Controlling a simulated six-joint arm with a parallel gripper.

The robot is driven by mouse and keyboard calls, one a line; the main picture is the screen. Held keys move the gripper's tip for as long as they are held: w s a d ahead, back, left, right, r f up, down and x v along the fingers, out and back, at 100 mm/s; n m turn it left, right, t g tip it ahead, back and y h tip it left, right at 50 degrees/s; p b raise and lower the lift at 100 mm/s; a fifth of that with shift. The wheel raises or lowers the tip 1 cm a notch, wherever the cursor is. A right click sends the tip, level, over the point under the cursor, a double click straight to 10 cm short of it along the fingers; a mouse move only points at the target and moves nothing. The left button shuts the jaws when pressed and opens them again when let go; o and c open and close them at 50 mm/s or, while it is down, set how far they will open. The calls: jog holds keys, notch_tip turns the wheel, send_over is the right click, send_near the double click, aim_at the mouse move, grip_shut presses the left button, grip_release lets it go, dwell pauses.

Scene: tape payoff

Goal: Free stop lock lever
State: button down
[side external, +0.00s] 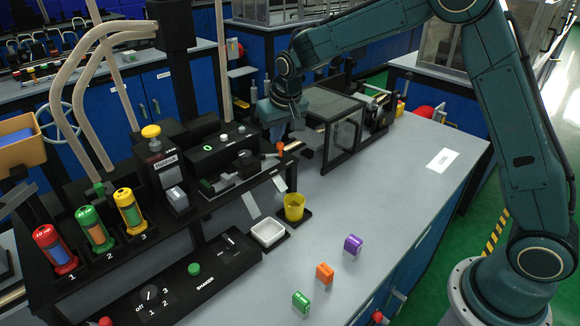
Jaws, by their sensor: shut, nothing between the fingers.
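My gripper (279,134) points down over the back of the bench, at the right end of the black machine (228,150). Its fingers are small and partly dark here, and they look shut with nothing held. An orange knob (280,147) shows just below the fingertips. It may be the end of the stop lock lever, but I cannot tell for sure. I also cannot tell whether the fingers touch it.
A framed clear guard box (343,138) stands right of my gripper. A yellow cup (294,207) and a white tray (268,233) sit in front. Purple (353,244), orange (324,274) and green (301,301) blocks lie on the bench. The bench's right side is mostly free.

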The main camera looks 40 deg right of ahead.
jog(key=shift+s+a+m+h, duration=0.15)
jog(key=shift+s+m+h, duration=0.2)
jog(key=shift+m, duration=0.75)
jog(key=shift+s+a+m, duration=0.1)
jog(key=shift+s+m, duration=0.1)
jog(key=shift+m, duration=0.3)
jog(key=m, duration=0.1)
jog(key=a+m+g+h, duration=0.1)
jog(key=m, duration=0.1)
jog(key=shift+s, duration=0.4)
jog(key=m, duration=0.2)
jog(key=m+h, duration=0.1)
jog(key=shift+s+a+g, duration=0.3)
jog(key=shift+a+g, duration=0.05)
jog(key=shift+g, duration=0.05)
jog(key=m, duration=0.2)
jog(key=a+m+g, duration=0.1)
jog(key=m, duration=0.1)
jog(key=shift+s+a, duration=0.1)
jog(key=shift+s, duration=0.1)
jog(key=shift+a, duration=0.25)
